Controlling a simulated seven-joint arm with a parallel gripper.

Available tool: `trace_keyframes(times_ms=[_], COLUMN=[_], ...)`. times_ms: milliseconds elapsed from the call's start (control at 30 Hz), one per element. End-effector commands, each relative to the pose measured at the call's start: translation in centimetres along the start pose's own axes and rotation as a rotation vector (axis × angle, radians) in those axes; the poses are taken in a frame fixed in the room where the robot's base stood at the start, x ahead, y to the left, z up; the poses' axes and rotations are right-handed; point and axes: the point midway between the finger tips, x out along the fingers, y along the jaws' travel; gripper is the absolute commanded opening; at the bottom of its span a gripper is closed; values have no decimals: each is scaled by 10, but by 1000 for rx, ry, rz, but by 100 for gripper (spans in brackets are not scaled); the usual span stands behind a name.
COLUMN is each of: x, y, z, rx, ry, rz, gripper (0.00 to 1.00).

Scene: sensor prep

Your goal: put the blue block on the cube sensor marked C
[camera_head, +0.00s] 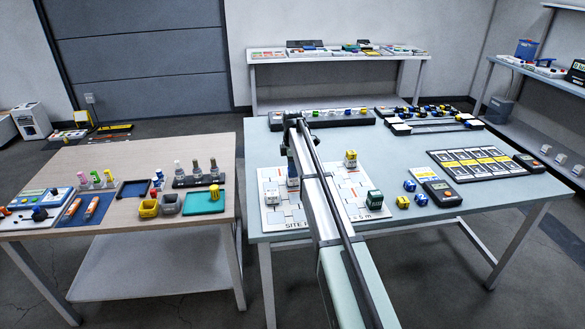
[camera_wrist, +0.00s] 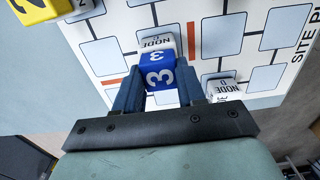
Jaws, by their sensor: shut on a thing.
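The blue block (camera_wrist: 159,73), marked 3, is between the fingers of my gripper (camera_wrist: 159,84) in the wrist view, and the fingers are shut on it. The white cube sensor marked NODE C (camera_wrist: 156,42) shows just beyond the block, which partly covers it. In the head view, the dark blue shape of the held block (camera_head: 292,168) is directly over the white sensor C (camera_head: 293,183). I cannot tell whether they touch. My arm passes close beside them and hides the middle of the board.
The NODE D sensor (camera_wrist: 222,88) stands close by on the printed board (camera_head: 268,176). A yellow block (camera_head: 351,156) sits on another sensor at the far right, and a green block (camera_head: 375,197) is at the near right. Several small blocks lie right of the board.

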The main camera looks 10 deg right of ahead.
Motion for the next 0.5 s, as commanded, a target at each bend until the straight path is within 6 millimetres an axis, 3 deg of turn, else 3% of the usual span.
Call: trace_keyframes(times_ms=[367,400,500], x=[3,3,2], y=[0,0,0], z=[0,0,0], rx=[0,0,0], ry=[0,0,0], rz=[0,0,0], gripper=[10,42,52])
